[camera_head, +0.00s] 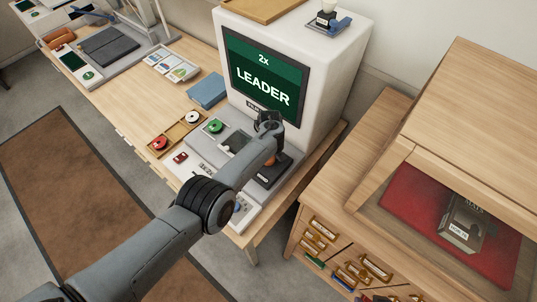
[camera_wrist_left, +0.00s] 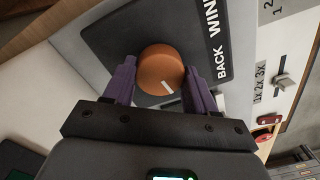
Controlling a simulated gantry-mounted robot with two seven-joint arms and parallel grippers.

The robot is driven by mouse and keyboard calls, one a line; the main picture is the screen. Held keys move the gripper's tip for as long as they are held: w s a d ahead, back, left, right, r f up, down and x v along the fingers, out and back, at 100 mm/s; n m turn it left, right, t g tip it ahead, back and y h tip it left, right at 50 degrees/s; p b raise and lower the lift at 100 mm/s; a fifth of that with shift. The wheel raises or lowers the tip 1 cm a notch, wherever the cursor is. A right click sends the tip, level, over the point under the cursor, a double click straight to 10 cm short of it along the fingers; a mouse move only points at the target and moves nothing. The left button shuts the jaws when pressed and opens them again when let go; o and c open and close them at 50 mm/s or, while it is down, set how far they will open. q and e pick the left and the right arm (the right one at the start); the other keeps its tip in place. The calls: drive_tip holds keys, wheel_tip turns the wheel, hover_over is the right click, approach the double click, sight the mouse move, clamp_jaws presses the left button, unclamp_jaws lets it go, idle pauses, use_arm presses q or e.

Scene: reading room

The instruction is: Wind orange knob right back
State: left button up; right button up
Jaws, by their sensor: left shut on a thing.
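The orange knob (camera_wrist_left: 160,68) sits on a dark plate (camera_wrist_left: 215,30) lettered "BACK" and "WIN…" in the left wrist view. Its white pointer line is toward the picture's lower right. My left gripper (camera_wrist_left: 158,88) has its two purple fingers on either side of the knob, shut on it. In the head view my arm reaches over the reader's base, and a bit of the knob (camera_head: 271,160) shows below my wrist. The white reader's screen (camera_head: 264,76) reads "2x" and "LEADER". My right gripper is not in view.
A slider (camera_wrist_left: 284,80) marked 1x 2x 3x is beside the plate. A wooden cabinet (camera_head: 350,240) with small drawers stands close on the right.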

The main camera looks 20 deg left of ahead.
use_arm(q)
drive_tip(key=o, duration=1.1)
drive_tip(key=shift+c, duration=0.2)
drive_tip(key=shift+r, duration=0.15)
wheel_tip(320, 180, up, 11)
drive_tip(key=p, duration=0.5)
drive_tip(key=shift+f, duration=0.2)
drive_tip(key=shift+d+f, duration=0.1)
drive_tip(key=shift+f, duration=0.05)
